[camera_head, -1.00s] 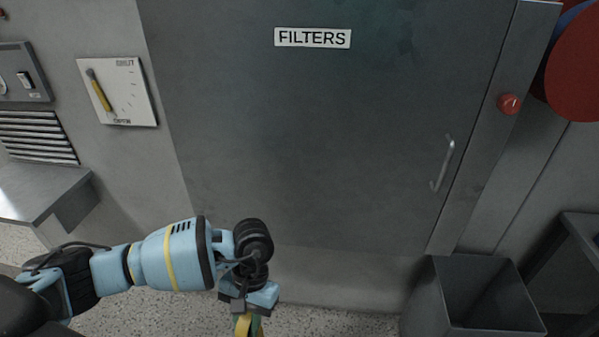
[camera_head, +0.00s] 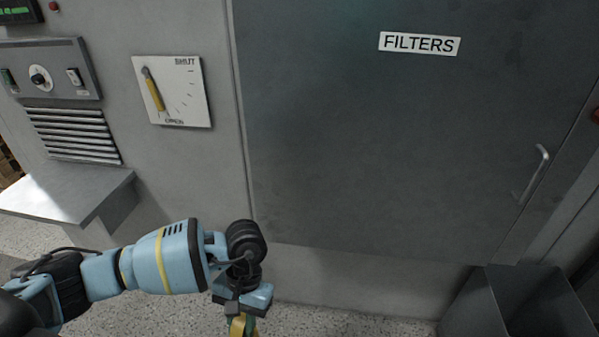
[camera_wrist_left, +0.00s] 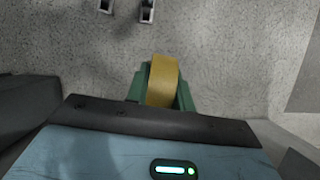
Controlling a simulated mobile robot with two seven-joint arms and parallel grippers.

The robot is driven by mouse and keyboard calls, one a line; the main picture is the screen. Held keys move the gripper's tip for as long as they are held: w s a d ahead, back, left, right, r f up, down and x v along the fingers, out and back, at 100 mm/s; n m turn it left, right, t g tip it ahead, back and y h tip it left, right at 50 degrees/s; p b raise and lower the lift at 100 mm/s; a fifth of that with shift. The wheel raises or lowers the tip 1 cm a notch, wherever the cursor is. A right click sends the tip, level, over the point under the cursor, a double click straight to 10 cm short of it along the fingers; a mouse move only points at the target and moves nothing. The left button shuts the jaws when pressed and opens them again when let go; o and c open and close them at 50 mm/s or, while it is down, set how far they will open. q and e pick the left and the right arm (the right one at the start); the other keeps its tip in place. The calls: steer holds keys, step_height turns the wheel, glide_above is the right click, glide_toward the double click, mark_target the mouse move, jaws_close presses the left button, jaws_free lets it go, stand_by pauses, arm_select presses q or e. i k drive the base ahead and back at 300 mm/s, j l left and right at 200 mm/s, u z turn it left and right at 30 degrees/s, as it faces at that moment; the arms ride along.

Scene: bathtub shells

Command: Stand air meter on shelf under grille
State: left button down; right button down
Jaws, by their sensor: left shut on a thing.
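My left gripper (camera_head: 240,318) hangs low at the bottom of the head view, pointing down and shut on a yellow thing, taken to be the air meter (camera_head: 237,328). In the left wrist view the air meter (camera_wrist_left: 163,80) shows as a curved yellow piece flanked by green parts; the rest is hidden. It is held above the speckled floor. The grey metal shelf (camera_head: 70,190) is at the left, below the slatted grille (camera_head: 73,135), and its visible top is bare. The gripper is to the right of the shelf, apart from it. My right gripper is out of view.
A dark FILTERS door (camera_head: 400,140) with a handle (camera_head: 534,173) fills the middle and right. A white dial plate (camera_head: 173,91) and a control panel (camera_head: 45,72) are on the wall. A grey bin (camera_head: 515,300) stands at lower right.

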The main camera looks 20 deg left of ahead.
mark_target(52, 193)
steer(key=j+u, duration=0.25)
steer(key=j, duration=1.35)
steer(key=i+j, duration=0.1)
steer(key=j, duration=0.3)
steer(key=i+j, duration=0.1)
steer(key=j, duration=0.3)
steer(key=i+j+u, duration=0.1)
steer(key=j, duration=0.3)
steer(key=i+j, duration=0.1)
steer(key=j, duration=0.3)
steer(key=i+j, duration=0.1)
steer(key=j, duration=0.25)
